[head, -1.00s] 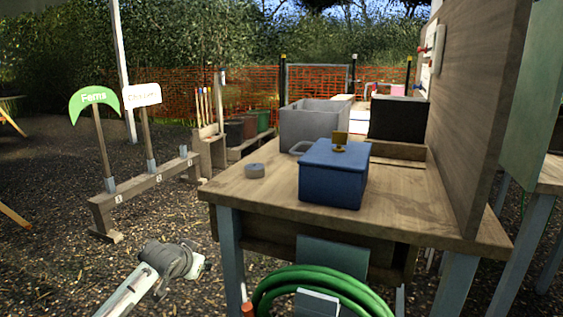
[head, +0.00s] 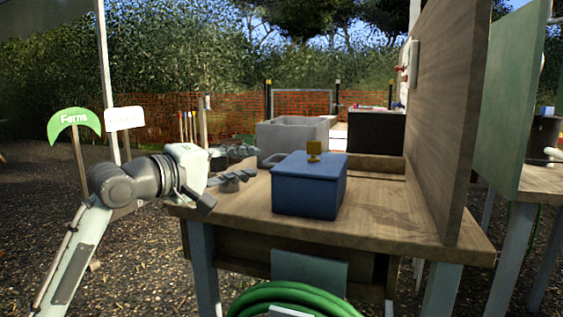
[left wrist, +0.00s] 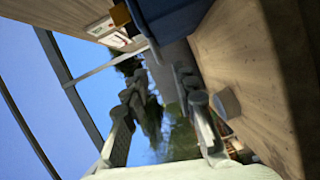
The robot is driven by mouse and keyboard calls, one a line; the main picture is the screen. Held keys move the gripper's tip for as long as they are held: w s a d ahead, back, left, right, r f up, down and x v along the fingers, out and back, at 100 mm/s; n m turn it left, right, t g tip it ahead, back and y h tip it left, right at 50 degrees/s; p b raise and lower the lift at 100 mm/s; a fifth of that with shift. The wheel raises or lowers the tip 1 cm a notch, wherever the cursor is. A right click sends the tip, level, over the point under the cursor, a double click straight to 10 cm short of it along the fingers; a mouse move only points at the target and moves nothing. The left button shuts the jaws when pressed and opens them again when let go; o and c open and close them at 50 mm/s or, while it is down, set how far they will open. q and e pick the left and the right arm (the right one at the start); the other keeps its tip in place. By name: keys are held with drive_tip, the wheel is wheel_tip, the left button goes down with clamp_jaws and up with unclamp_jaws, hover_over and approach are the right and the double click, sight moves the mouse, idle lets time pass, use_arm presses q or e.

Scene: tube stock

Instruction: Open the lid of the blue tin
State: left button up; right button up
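The blue tin (head: 308,190) stands upright on the wooden bench, its lid shut and a yellow knob (head: 314,149) on top. In the left wrist view part of the tin (left wrist: 178,14) and the yellow knob (left wrist: 120,15) show at the top edge, tilted. My left gripper (head: 250,163) is over the bench's left part, to the left of the tin and apart from it. Its two fingers are spread with nothing between them, as the left wrist view (left wrist: 161,82) also shows. My right gripper is in neither view.
The wooden bench (head: 385,222) has bare room right of the tin. A grey crate (head: 290,135) and a black box (head: 376,132) stand behind. A tall wooden panel (head: 440,120) bounds the right.

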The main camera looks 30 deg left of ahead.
sight(269, 159)
use_arm(q)
drive_tip(key=w, duration=0.4)
drive_tip(key=w+d, duration=0.1)
drive_tip(key=w, duration=0.2)
drive_tip(key=shift+f, duration=0.35)
clamp_jaws()
